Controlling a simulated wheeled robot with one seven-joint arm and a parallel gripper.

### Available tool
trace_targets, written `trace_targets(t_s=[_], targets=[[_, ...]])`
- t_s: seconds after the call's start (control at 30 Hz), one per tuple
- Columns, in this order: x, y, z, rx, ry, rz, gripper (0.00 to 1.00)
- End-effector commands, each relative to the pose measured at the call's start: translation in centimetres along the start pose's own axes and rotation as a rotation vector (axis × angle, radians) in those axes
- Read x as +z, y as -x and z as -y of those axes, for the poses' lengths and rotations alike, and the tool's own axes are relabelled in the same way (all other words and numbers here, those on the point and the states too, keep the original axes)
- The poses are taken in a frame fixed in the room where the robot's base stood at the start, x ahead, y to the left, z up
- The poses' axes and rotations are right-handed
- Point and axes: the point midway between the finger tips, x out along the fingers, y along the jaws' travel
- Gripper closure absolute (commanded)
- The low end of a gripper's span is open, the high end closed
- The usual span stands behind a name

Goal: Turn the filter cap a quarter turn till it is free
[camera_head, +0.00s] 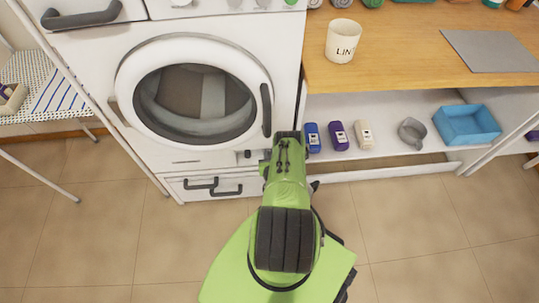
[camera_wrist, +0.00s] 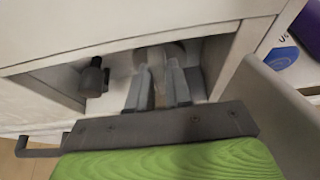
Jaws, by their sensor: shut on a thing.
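The filter cap (camera_wrist: 157,60) is a pale round piece inside the open recess at the foot of the white washing machine (camera_head: 155,60). My gripper (camera_wrist: 159,78) reaches into this recess in the wrist view, its grey fingers closed on the cap's middle grip. The fingers and the recess's upper edge cover much of the cap, so its exact angle is unclear. In the head view my green arm hides the cap and fingertips at the machine's lower right corner.
A dark knob (camera_wrist: 93,77) sits in the recess, left of my fingers. Dark handles (camera_head: 212,187) are on the machine's base. Tiled floor is clear to the left.

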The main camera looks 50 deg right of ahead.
Motion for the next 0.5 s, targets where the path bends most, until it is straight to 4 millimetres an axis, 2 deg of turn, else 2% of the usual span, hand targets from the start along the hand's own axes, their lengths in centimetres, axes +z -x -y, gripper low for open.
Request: trace_targets(t_s=[0.27, 0.5], targets=[[0.12, -0.11, -0.11, -0.041, 0.088, 0.004, 1.0], [0.03, -0.16, -0.43, -0.115, 0.268, 0.004, 1.0]])
